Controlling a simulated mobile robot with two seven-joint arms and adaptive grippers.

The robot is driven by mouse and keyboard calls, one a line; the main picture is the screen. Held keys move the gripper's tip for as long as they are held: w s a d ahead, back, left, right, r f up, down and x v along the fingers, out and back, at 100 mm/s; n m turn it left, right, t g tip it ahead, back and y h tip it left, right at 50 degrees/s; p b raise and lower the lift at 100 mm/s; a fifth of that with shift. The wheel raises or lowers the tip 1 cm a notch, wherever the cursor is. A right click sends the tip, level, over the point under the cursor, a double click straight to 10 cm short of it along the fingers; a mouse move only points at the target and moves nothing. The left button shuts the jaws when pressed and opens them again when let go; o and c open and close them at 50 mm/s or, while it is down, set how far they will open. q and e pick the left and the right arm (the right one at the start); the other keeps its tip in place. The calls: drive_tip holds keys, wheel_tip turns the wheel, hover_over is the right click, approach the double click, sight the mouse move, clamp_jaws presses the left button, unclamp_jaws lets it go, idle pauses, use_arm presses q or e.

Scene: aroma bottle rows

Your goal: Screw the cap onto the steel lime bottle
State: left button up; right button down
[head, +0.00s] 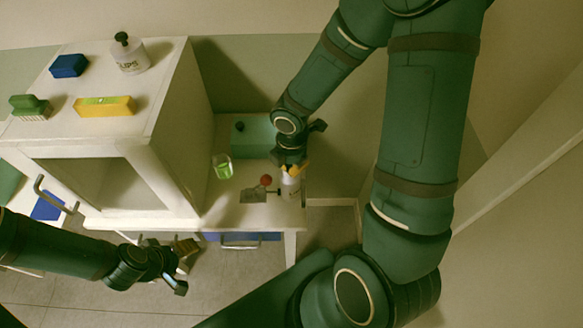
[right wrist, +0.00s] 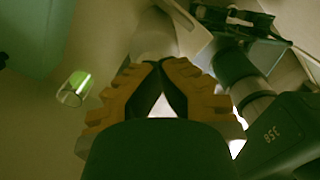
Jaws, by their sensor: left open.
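A pale bottle with a label (head: 290,187) stands on the low white table under my right gripper (head: 293,168). I take it for the steel lime bottle; a pale rounded body in the right wrist view (right wrist: 153,38), just beyond the fingertips, looks like it. My right gripper's orange fingers (right wrist: 160,68) meet or nearly meet at their dark tips. The bottle's top is hidden by the fingers, and I cannot tell whether a cap is between them. My left gripper (head: 172,272) is open and empty at the lower left, away from the bottle.
A glass with green liquid (head: 223,167), a red ball (head: 266,180), a grey plate (head: 253,196) and a green box (head: 252,137) are near the bottle. The white cabinet (head: 185,115) bears a black-capped bottle (head: 130,55), sponges and a brush.

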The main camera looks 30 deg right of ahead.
drive_tip(key=m+b, duration=0.1)
drive_tip(key=m, duration=0.1)
drive_tip(key=m+b, duration=0.1)
drive_tip(key=m, duration=0.1)
drive_tip(key=shift+f+m+b, duration=0.2)
drive_tip(key=shift+m+b, duration=0.2)
drive_tip(key=m+b, duration=0.2)
drive_tip(key=m, duration=0.2)
drive_tip(key=shift+b, duration=0.3)
drive_tip(key=m+b, duration=0.1)
drive_tip(key=m, duration=0.3)
drive_tip(key=shift+r+b, duration=0.1)
drive_tip(key=shift+b, duration=0.25)
drive_tip(key=c, duration=0.7)
unclamp_jaws()
